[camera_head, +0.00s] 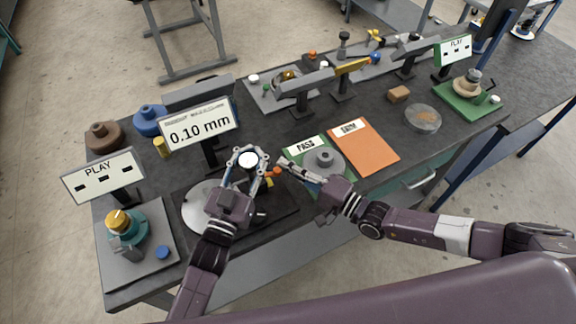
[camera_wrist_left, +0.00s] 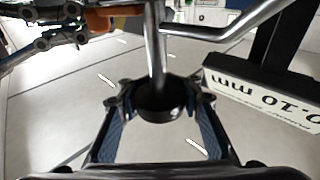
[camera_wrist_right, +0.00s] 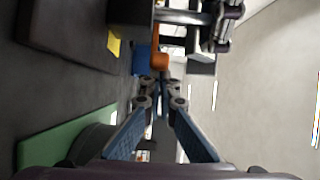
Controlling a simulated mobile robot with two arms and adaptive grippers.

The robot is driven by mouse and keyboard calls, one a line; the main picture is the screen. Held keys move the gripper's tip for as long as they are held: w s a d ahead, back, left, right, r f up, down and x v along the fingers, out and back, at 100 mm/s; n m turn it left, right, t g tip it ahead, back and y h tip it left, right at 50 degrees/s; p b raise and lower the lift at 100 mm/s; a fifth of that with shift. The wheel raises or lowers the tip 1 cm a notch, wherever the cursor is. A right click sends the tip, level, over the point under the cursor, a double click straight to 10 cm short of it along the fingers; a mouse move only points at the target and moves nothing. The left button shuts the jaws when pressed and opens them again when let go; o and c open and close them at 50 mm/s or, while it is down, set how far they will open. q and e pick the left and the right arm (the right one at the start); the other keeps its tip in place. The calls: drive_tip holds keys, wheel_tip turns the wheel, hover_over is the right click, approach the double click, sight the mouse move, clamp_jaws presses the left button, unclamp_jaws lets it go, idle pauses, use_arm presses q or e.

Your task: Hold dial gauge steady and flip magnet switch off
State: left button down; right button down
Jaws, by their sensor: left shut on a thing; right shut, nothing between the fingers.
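The dial gauge (camera_head: 248,160), with a round white face, sits between the fingers of my left gripper (camera_head: 246,157) above the dark plate. In the left wrist view its dark round body (camera_wrist_left: 160,103) is between the fingertips, joined to a metal rod. My left gripper is shut on it. My right gripper (camera_head: 283,163) is shut and empty, just right of the gauge. An orange knob (camera_head: 276,171) is close to its fingertips; it also shows just beyond them in the right wrist view (camera_wrist_right: 160,61). I cannot tell which part is the magnet switch, or whether the fingertips touch the knob.
A display reading 0.10 mm (camera_head: 198,126) stands behind the gauge. A silver disc (camera_head: 197,205) lies on the dark plate (camera_head: 285,215). A green PASS mat (camera_head: 305,149) with a grey round part (camera_head: 323,161) and an orange mat (camera_head: 370,150) lie to the right.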

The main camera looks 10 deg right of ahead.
drive_tip(key=shift+s+m+t+h, duration=0.4)
drive_tip(key=shift+s+m+t, duration=0.1)
drive_tip(key=shift+s+a, duration=0.1)
drive_tip(key=shift+s, duration=0.55)
drive_tip(key=shift+s, duration=0.1)
drive_tip(key=v, duration=0.6)
drive_tip(key=s+a+v, duration=0.1)
drive_tip(key=v, duration=0.2)
drive_tip(key=shift+s+d, duration=0.2)
drive_tip(key=shift+s, duration=0.05)
use_arm(q)
drive_tip(key=c, duration=1.3)
unclamp_jaws()
drive_tip(key=shift+o, duration=0.2)
